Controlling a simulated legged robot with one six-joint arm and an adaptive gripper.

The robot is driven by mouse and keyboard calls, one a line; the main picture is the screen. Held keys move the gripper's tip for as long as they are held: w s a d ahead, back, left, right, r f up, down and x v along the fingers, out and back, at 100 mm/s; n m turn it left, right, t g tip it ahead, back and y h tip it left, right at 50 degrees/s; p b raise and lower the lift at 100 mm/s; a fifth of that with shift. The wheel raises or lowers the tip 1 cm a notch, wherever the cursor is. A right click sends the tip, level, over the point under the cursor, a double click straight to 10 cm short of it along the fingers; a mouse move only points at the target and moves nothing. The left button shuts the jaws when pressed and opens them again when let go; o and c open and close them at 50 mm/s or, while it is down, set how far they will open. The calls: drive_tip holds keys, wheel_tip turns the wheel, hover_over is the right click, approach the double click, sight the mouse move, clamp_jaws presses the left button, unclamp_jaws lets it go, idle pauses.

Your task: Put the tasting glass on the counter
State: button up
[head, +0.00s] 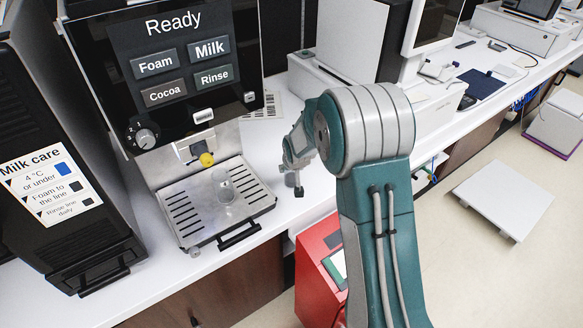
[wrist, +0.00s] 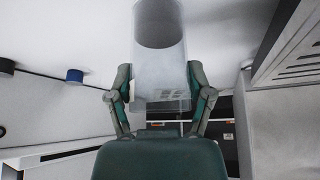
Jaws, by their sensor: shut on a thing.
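In the wrist view the clear tasting glass (wrist: 160,50) sits between the two teal fingers of my gripper (wrist: 160,82), which is shut on it. A grey oval shows at the glass's far end. White surface shows around the glass; I cannot tell whether they touch. In the head view the end of my arm is over the white counter (head: 268,160), right of the coffee machine, with the fingers not clearly seen. A clear glass (head: 225,190) also shows on the drip tray (head: 182,213), apart from my arm's end; I cannot tell whether it is another one.
The coffee machine (head: 225,60) and a black milk unit (head: 85,235) stand at the left. A white till (head: 320,80) stands behind my arm. A red box (head: 318,295) is below the counter edge. A slotted tray (wrist: 295,50) lies right in the wrist view.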

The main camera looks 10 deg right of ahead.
drive_tip(key=shift+d+r, duration=0.1)
drive_tip(key=o, duration=1.1)
drive_tip(key=shift+o, duration=0.2)
drive_tip(key=s+f+v, duration=0.1)
drive_tip(key=s+v, duration=0.1)
drive_tip(key=v, duration=1.9)
drive_tip(key=s+r, duration=0.3)
drive_tip(key=s, duration=0.9)
drive_tip(key=s+d+r, duration=0.1)
drive_tip(key=s+r, duration=0.2)
drive_tip(key=s, duration=0.9)
